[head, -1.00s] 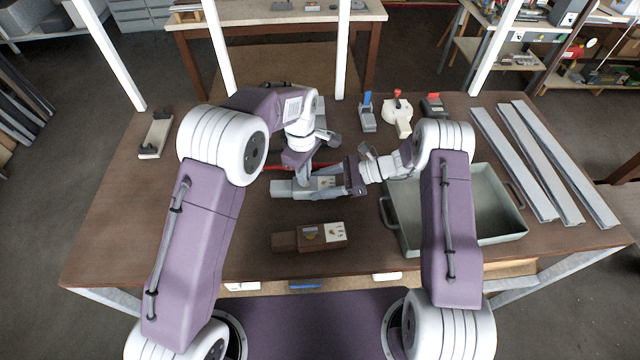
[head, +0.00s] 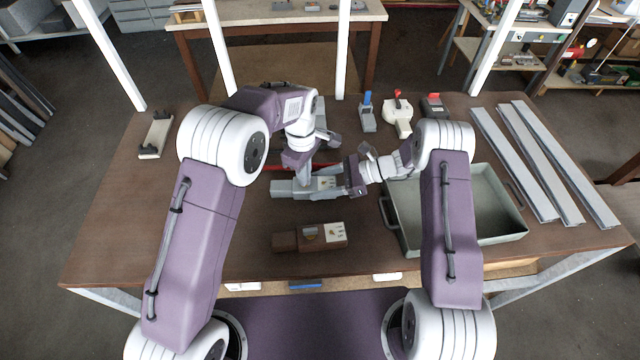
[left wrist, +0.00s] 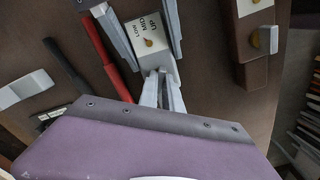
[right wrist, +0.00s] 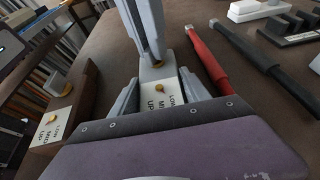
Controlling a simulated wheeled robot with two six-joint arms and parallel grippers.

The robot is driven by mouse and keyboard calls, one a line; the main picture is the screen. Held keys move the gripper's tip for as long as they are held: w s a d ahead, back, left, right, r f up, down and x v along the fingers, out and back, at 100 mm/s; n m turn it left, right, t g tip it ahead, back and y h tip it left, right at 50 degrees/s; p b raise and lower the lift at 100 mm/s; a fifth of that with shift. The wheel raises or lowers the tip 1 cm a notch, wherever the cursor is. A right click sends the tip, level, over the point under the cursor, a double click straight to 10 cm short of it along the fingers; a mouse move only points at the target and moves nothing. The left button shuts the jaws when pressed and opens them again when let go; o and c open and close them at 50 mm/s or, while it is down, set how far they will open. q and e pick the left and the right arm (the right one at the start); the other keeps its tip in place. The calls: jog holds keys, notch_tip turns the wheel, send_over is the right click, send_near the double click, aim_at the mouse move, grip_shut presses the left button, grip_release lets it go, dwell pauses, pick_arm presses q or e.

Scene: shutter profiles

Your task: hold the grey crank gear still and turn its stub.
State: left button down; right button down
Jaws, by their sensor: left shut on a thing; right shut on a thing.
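The grey crank gear (head: 284,188) lies on the brown table, with a white LOW/MID/UP label and brass pointer at its right end. The label also shows in the left wrist view (left wrist: 147,27) and right wrist view (right wrist: 161,92). My right gripper (head: 327,187) reaches in from the right, its fingers shut on both sides of the gear's body around the label (right wrist: 158,79). My left gripper (head: 304,181) points down onto the gear from above. Its fingers are close together (left wrist: 161,76), shut on the stub, which they hide.
A brown crank gear (head: 285,241) with a similar label lies nearer the front. Red and black bars (left wrist: 95,45) lie behind the grey gear. A grey-green tray (head: 478,240) stands at right, with long grey profiles (head: 545,160) beyond it. The table's left is largely clear.

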dwell(0.4)
pick_arm(q)
jog(key=n, duration=0.6)
jog(key=c, duration=1.6)
grip_release()
jog(key=shift+o, duration=0.2)
jog(key=shift+r, duration=0.1)
jog(key=shift+r, duration=2.95)
